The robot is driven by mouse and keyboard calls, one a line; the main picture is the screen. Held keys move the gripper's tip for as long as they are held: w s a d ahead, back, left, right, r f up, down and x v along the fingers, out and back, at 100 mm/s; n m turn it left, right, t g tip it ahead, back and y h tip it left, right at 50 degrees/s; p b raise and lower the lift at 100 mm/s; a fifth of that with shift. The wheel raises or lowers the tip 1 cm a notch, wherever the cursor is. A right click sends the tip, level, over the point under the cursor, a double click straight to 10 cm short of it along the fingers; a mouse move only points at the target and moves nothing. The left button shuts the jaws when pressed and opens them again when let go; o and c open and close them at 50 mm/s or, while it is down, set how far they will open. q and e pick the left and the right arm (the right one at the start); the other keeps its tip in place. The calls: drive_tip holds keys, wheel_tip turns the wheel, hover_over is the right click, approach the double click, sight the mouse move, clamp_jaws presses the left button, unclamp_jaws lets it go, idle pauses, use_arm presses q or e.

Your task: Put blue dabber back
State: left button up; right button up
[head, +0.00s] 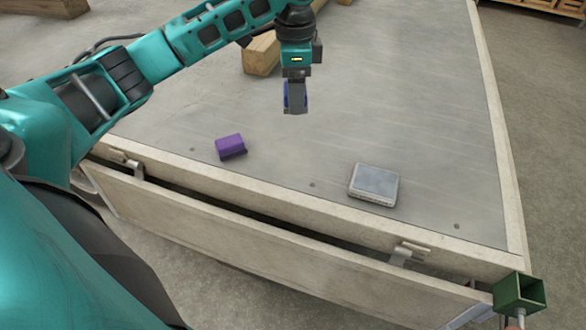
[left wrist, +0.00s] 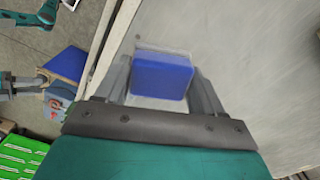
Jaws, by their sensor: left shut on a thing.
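My left gripper (head: 295,102) points down over the trailer bed, shut on the blue dabber. In the head view only a thin blue edge of the dabber (head: 286,96) shows beside the grey fingers. In the left wrist view the blue dabber (left wrist: 162,77) is a rounded blue block between the two fingers (left wrist: 162,84), with a pale, clear-looking border on its far side. It appears held above the bed. My right gripper does not show in the head view. Small teal and grey parts at the left of the left wrist view may be mine; their state is unclear.
A purple block (head: 230,146) and a grey rounded box (head: 374,186) lie apart near the front edge of the grey trailer bed (head: 440,130). A wooden beam (head: 262,55) lies behind the gripper. A raised pale rim borders the bed. The middle of the bed is clear.

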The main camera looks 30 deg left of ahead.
use_arm(q)
drive_tip(key=b, duration=0.3)
hover_over(293, 169)
wheel_tip(293, 169, down, 13)
drive_tip(key=shift+f, duration=0.6)
wheel_tip(293, 169, down, 5)
drive_tip(key=shift+f+b, duration=0.1)
drive_tip(key=shift+b, duration=0.55)
drive_tip(key=shift+f, duration=0.15)
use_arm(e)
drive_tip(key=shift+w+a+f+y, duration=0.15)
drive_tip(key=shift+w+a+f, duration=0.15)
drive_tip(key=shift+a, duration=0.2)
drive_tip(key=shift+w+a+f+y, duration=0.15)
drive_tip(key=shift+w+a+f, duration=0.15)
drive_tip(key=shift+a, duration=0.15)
use_arm(q)
drive_tip(key=o, duration=0.9)
drive_tip(key=shift+f, duration=0.1)
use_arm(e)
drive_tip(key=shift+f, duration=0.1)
use_arm(q)
wheel_tip(293, 169, up, 12)
drive_tip(key=p, duration=0.2)
drive_tip(key=shift+p, duration=0.35)
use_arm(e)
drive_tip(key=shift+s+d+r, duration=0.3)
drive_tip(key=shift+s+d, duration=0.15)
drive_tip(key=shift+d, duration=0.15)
